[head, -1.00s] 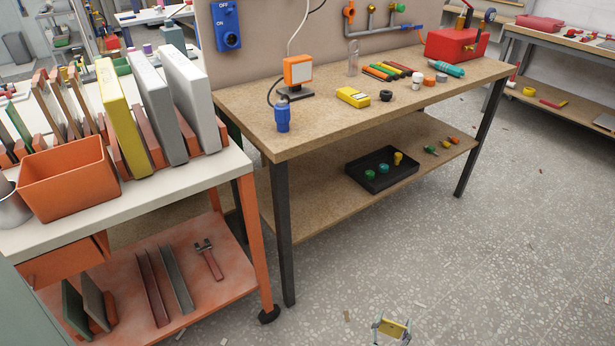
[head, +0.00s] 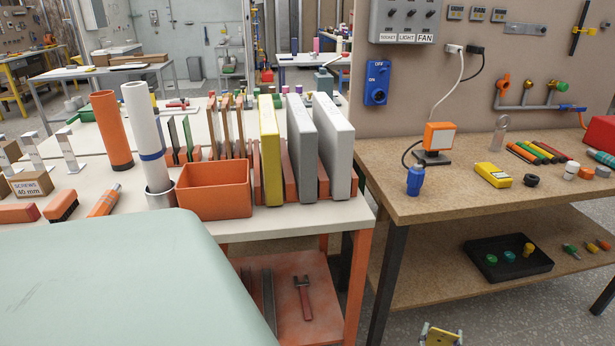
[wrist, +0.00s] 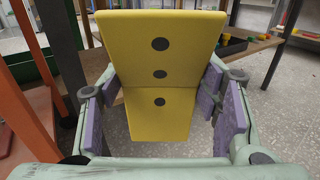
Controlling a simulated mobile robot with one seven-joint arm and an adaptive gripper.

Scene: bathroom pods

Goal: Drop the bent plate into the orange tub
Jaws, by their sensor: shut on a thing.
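The yellow bent plate (wrist: 160,50) has dark round holes and a fold across its middle. My gripper (wrist: 162,88) is shut on it, with a purple-padded finger at each side. In the head view, the plate (head: 440,337) and my gripper (head: 441,335) show at the bottom edge, partly cut off, low in front of the wooden bench. The orange tub (head: 213,203) is an open rectangular box on the white-topped table, up and left of my gripper in that view. Its floor is hidden.
A metal cup (head: 160,196) holding a white roll stands left of the tub. Upright yellow (head: 270,150) and grey panels stand close on its right. The wooden bench (head: 440,195) is to the right. A table leg (wrist: 25,60) is close at left in the wrist view.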

